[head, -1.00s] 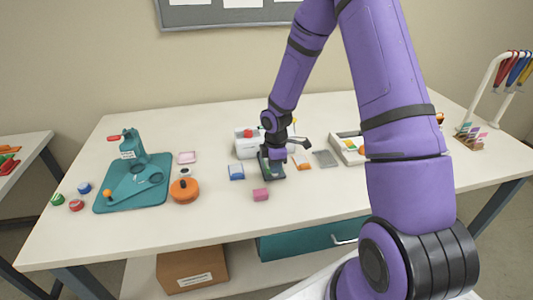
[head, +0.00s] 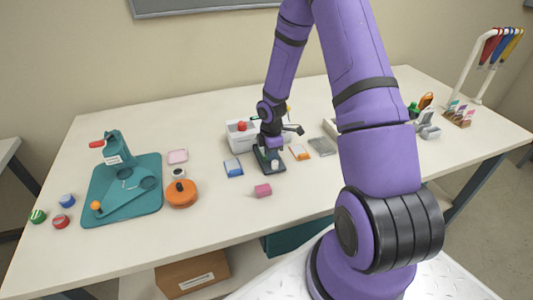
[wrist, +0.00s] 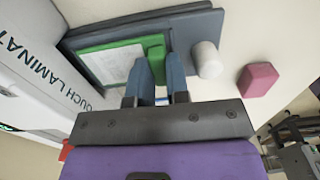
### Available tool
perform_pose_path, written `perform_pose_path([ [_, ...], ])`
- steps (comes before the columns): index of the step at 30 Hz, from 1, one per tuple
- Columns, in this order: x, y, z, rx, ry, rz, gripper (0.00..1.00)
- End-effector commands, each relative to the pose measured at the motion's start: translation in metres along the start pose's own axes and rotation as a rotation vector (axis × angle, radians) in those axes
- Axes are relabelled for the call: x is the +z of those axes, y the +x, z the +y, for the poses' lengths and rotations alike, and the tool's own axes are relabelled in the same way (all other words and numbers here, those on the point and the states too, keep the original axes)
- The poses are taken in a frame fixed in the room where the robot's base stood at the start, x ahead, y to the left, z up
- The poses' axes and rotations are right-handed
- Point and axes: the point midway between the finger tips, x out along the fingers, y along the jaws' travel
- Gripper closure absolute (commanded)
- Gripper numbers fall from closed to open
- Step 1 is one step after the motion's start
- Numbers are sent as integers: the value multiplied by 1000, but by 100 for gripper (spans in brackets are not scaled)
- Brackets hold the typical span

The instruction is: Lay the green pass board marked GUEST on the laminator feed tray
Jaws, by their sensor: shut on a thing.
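The green pass board (wrist: 113,50), with a white card face, lies flat or nearly flat over the dark grey feed tray (wrist: 200,22) in the wrist view. I cannot tell whether it touches the tray, and no GUEST marking is readable. My gripper (wrist: 161,62) is shut on the raised green block of the board. In the head view my gripper (head: 270,147) is low over the tray (head: 258,160), in front of the white laminator (head: 236,141). The board is mostly hidden there.
A white cylinder (wrist: 207,60) stands beside the board at the tray. A pink block (head: 263,190) lies in front. A blue card (head: 233,168) lies left, and an orange card (head: 299,152) and grey plate (head: 323,146) lie right. An orange round object (head: 181,193) is farther left.

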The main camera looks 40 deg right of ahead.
Motion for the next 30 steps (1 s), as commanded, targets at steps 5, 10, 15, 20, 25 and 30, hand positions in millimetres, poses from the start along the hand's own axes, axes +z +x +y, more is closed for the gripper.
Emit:
perform_pose_path([
  [5,0,1,0,0,0,0,100],
  [10,0,2,0,1,0,0,59],
  [15,0,2,0,0,0,0,59],
  [20,0,0,0,1,0,0,59],
  [25,0,-17,1,4,2,1,59],
  [30,0,-49,1,6,3,1,59],
])
